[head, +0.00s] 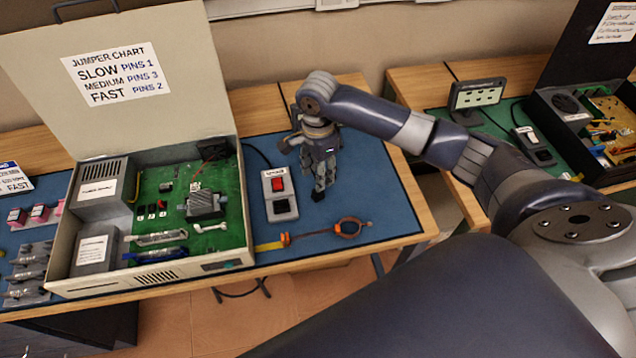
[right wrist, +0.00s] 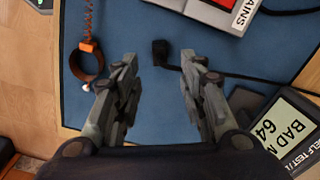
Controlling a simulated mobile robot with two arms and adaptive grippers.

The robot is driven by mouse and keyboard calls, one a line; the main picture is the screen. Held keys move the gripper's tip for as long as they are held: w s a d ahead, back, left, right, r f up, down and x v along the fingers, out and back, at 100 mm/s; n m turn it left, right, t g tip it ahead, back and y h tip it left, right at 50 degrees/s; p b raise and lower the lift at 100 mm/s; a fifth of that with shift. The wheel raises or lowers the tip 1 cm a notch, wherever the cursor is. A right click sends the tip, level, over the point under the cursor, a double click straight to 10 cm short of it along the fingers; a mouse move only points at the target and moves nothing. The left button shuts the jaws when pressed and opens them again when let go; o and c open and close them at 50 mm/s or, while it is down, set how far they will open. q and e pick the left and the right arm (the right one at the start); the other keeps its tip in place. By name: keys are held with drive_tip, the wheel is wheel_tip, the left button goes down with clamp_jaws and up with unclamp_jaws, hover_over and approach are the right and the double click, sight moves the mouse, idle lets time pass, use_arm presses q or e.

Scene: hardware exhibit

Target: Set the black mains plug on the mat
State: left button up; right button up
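The black mains plug (right wrist: 160,52) shows in the right wrist view over the blue mat (right wrist: 130,30) and appears to rest on it. Its black cable runs off to the right. My right gripper (right wrist: 160,88) is open and empty, with its fingers spread to either side below the plug in that view. In the head view my right gripper (head: 322,182) points down low over the blue mat (head: 385,195), right of the mains switch box. A small dark piece at its fingertips may be the plug; I cannot tell. My left gripper is out of view.
The mains switch box (head: 280,195) with a red switch stands left of the gripper. An orange wrist strap (head: 348,228) lies at the mat's front. An open case (head: 160,220) with a green board stands left. A tester (right wrist: 280,130) stands close by. The mat's right side is clear.

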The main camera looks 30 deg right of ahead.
wheel_tip(320, 180, up, 6)
drive_tip(key=shift+f, duration=0.15)
idle(0.5)
